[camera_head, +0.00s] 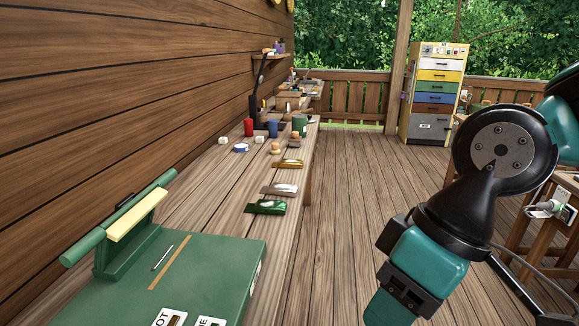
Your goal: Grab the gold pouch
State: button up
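A small shiny gold pouch (288,164) lies near the right edge of the wooden workbench (222,190), in the middle of the head view. A silver pouch (281,190) and a green pouch (266,207) lie nearer to me along the same edge. The gold one is the farthest of the three, and nothing covers it. My arm bends down at the right of the view, over the floor and apart from the bench. Its end runs out of the bottom of the picture, so my gripper is not seen.
A green box-like unit (200,270) with a cream bar fills the bench's near end. Red and blue cups, a green container (299,125) and small items stand beyond the gold pouch. A drawer cabinet (434,92) stands far back.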

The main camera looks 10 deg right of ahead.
aim_at(283, 163)
jog(key=k, duration=0.55)
jog(key=z, duration=0.7)
jog(key=i, duration=2.35)
jog(key=u, duration=1.15)
jog(key=i, duration=0.9)
jog(key=u, duration=0.95)
